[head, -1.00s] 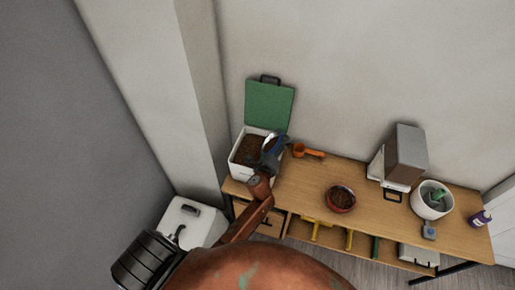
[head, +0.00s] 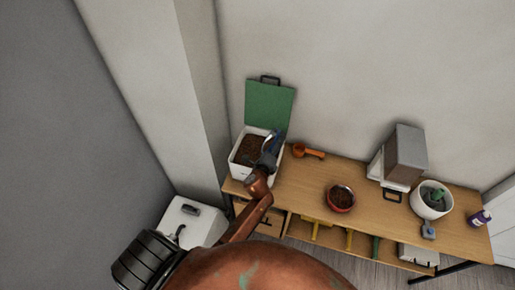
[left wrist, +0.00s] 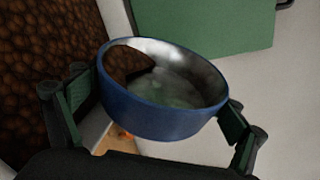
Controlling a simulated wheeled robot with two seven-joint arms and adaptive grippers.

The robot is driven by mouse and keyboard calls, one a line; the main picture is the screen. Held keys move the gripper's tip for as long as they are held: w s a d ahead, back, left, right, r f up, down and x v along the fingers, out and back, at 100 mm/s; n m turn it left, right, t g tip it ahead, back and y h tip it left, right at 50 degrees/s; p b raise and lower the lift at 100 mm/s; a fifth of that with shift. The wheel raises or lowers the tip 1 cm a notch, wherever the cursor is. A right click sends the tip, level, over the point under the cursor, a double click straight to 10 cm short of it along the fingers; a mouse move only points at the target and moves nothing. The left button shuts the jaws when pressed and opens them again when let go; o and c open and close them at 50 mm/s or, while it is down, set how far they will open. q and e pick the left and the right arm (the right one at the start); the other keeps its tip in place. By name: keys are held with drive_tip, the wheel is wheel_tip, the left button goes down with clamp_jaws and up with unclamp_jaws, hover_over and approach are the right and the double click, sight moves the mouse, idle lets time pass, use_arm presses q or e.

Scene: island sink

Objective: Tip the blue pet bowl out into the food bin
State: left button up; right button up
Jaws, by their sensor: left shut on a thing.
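The blue pet bowl (head: 274,139) is held over the right side of the white food bin (head: 246,172), which stands at the table's left end. The bin is full of brown kibble and its green lid (head: 270,103) stands up behind it. My left gripper (head: 266,159) is shut on the bowl. In the left wrist view the bowl (left wrist: 158,116) sits between both fingers. Its shiny metal inside shows a brown patch at the left, which may be kibble or a reflection. Kibble (left wrist: 45,55) fills the view's left side. My right gripper is not in view.
On the wooden table (head: 310,179) are an orange scoop (head: 308,151), a red bowl of kibble (head: 341,198), a grey dispenser (head: 406,154), a white tub (head: 431,200) and a purple bottle (head: 480,218). A white lidded box (head: 190,222) stands at lower left.

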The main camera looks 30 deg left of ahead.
use_arm(q)
drive_tip(key=shift+a+r+n, duration=0.15)
drive_tip(key=shift+r+n, duration=0.15)
drive_tip(key=shift+n, duration=0.1)
drive_tip(key=shift+s+a+r+n+p, duration=0.15)
drive_tip(key=shift+a+r+n+p, duration=0.15)
drive_tip(key=shift+n, duration=0.2)
idle(0.7)
drive_tip(key=shift+s+a+r+n+t+h+p, duration=0.15)
drive_tip(key=shift+a+n+h+p, duration=0.1)
drive_tip(key=shift+a+n+p, duration=0.15)
drive_tip(key=shift+s+a+r+n+t+h+p, duration=0.15)
drive_tip(key=shift+a+n+h+p, duration=0.15)
drive_tip(key=shift+a, duration=0.2)
idle(0.4)
drive_tip(key=shift+a+n, duration=0.2)
drive_tip(key=shift+n, duration=0.1)
drive_tip(key=shift+a+r+n+p, duration=0.15)
drive_tip(key=shift+n+p, duration=0.15)
idle(0.6)
drive_tip(key=shift+s+a+r+n+t+p, duration=0.1)
drive_tip(key=shift+a+r+n+t+p, duration=0.15)
drive_tip(key=shift+n, duration=0.2)
drive_tip(key=shift+s+a+n+t+p, duration=0.15)
drive_tip(key=shift+a+n, duration=0.15)
drive_tip(key=shift+n, duration=0.15)
idle(0.7)
